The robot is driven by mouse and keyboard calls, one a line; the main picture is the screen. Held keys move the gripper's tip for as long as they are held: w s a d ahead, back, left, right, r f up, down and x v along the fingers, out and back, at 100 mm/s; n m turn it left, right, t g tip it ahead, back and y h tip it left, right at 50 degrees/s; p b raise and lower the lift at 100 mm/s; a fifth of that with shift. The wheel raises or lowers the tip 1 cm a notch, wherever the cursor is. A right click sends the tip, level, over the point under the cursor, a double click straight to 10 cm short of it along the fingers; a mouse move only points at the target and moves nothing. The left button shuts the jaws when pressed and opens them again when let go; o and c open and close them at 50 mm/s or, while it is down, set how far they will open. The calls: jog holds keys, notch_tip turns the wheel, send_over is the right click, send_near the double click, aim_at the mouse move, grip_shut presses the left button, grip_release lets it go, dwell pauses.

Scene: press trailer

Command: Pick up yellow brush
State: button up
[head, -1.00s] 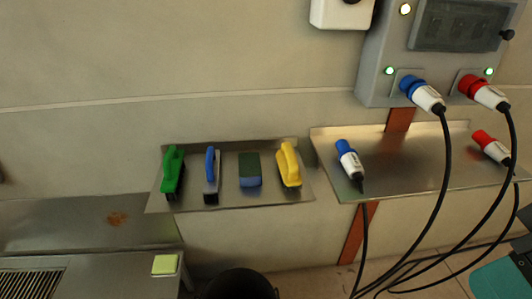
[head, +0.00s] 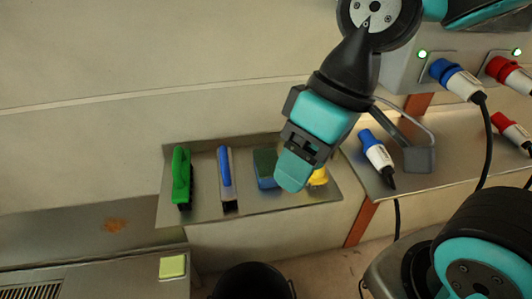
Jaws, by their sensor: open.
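The yellow brush (head: 319,177) lies at the right end of a metal shelf on the wall, in the head view. Most of it is hidden behind my gripper (head: 291,180); only a yellow part shows at the gripper's right side. My gripper is teal and black and points down in front of the shelf's right part. Its fingers are seen from behind, and nothing is seen held in it. Whether it touches the brush cannot be told.
On the same shelf (head: 245,202) are a green brush (head: 181,177), a blue-handled brush (head: 226,177) and a green-blue sponge (head: 265,167), partly covered by my gripper. A blue plug (head: 376,152) lies on the right shelf. A black bin (head: 250,282) stands below.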

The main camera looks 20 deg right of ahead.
jog(key=w+d+f+m+h+p, duration=0.15)
jog(key=w+d+m, duration=0.25)
jog(key=w+d, duration=0.45)
jog(key=w+d+m+h+p, duration=0.25)
jog(key=w+d+m, duration=0.3)
jog(key=w, duration=0.55)
jog(key=shift+n, duration=0.45)
jog(key=f, duration=1.1)
jog(key=shift+d, duration=0.2)
jog(key=shift+d+f+p, duration=0.15)
jog(key=shift+f+p, duration=0.2)
jog(key=shift+f, duration=1.2)
jog(key=shift+d+f+p, duration=0.15)
jog(key=shift+f+p, duration=0.15)
jog(key=shift+f, duration=1.2)
jog(key=shift+c, duration=0.4)
jog(key=c, duration=1)
